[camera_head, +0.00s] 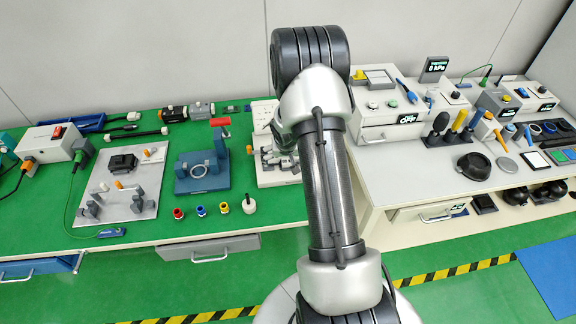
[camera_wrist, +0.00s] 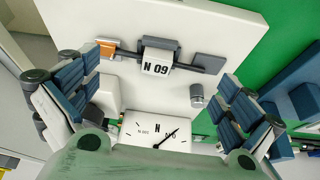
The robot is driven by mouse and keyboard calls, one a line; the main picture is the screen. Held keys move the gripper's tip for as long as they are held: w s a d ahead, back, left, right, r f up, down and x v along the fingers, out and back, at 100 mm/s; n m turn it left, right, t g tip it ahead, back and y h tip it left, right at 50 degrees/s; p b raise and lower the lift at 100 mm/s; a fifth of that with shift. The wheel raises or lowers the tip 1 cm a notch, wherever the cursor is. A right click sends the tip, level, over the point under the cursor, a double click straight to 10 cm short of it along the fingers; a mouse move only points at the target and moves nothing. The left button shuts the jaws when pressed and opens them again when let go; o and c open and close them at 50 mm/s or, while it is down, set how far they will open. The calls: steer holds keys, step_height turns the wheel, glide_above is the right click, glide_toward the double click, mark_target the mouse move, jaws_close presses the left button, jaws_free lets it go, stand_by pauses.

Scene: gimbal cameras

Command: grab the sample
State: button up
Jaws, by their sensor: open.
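In the wrist view my gripper (camera_wrist: 162,88) is open, with its blue padded fingers spread wide to left and right. Between and beyond them is a white block marked "N 09" (camera_wrist: 157,64) in a dark holder on a dark bar. I cannot tell for certain whether this block is the sample. A white dial gauge marked N (camera_wrist: 155,132) lies nearer, between the fingers and partly hidden by my gripper's body. Both are on a white panel (camera_wrist: 240,30). In the head view this white station (camera_head: 268,178) is partly hidden by my arm.
An orange block (camera_wrist: 106,48) and a small grey cylinder (camera_wrist: 197,96) are near the fingers. A blue fixture with a red handle (camera_head: 220,123) stands left of the station. Several small coloured pieces (camera_head: 200,210) stand near the green bench's front edge. A white bench (camera_head: 400,165) is at right.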

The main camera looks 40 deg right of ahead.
steer(key=shift+x, duration=1.2)
